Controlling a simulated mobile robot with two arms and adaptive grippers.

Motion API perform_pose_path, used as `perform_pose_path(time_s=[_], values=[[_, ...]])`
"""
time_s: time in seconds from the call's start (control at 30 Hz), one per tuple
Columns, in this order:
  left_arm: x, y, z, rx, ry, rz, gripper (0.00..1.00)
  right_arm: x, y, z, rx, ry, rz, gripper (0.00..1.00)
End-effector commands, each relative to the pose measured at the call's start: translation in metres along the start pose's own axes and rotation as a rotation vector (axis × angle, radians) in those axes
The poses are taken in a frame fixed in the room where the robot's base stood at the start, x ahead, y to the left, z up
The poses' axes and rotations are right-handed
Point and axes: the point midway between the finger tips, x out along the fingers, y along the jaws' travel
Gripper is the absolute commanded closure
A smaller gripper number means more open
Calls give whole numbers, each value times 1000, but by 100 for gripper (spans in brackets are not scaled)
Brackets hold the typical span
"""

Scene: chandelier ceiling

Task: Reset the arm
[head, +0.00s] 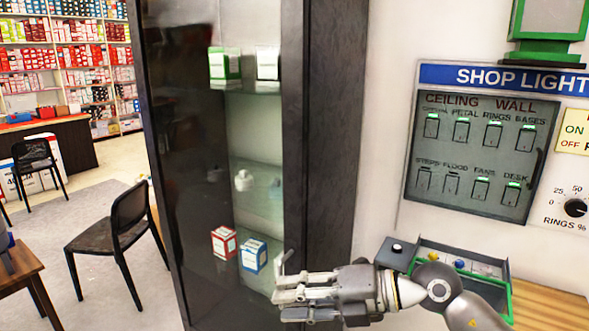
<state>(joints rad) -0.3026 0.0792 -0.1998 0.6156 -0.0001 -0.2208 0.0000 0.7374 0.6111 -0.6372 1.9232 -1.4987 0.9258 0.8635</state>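My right arm (440,290) comes in from the lower right and reaches left across the front of the dark glass cabinet. My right gripper (284,300) points left at the cabinet's lower part, low in the head view. Its fingers lie close together and partly overlap, so I cannot tell whether they are open or shut. No held object shows in it. A thin grey piece (285,261) sticks up beside the fingers; I cannot tell if it belongs to the gripper or the cabinet. My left gripper is not in view.
The tall glass cabinet (325,130) holds small boxes and bulbs. A SHOP LIGHT panel (470,160) with several switches and a knob (576,208) is on the right wall. An open tray (462,250) sits below. A black chair (118,225) and open floor are left.

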Motion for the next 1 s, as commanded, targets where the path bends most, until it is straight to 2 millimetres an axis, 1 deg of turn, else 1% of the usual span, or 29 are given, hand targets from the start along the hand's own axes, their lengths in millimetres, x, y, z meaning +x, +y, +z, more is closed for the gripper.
perform_pose_path(time_s=[0.03,0.1,0.2,0.27,0.37,0.47,0.57,0.6,0.67,0.7,0.77,0.8,0.87,0.9,0.97,1.0], values=[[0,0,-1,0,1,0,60,5,15,-8,34,-6,116,71],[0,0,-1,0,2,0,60,4,37,-13,83,-35,272,71],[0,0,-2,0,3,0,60,-6,62,-10,172,-104,477,71],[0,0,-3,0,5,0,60,-17,72,-4,238,-160,590,71],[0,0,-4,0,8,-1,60,-40,77,10,363,-275,753,71],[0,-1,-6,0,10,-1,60,-65,67,28,507,-415,883,71],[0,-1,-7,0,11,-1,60,-91,41,45,667,-572,972,71],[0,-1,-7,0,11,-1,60,-102,26,50,737,-639,997,71],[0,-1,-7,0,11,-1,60,-115,1,56,843,-741,1020,71],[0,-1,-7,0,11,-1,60,-124,-19,58,916,-811,1027,71],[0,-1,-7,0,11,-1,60,-135,-50,57,1028,-917,1022,71],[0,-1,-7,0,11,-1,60,-141,-73,54,1106,-987,1009,71],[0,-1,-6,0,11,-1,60,-149,-108,46,1222,-1088,975,71],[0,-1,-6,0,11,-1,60,-153,-132,37,1303,-1154,943,71],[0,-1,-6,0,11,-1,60,-158,-168,20,1422,-1250,879,71],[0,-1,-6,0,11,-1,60,-160,-190,6,1502,-1308,829,71]])
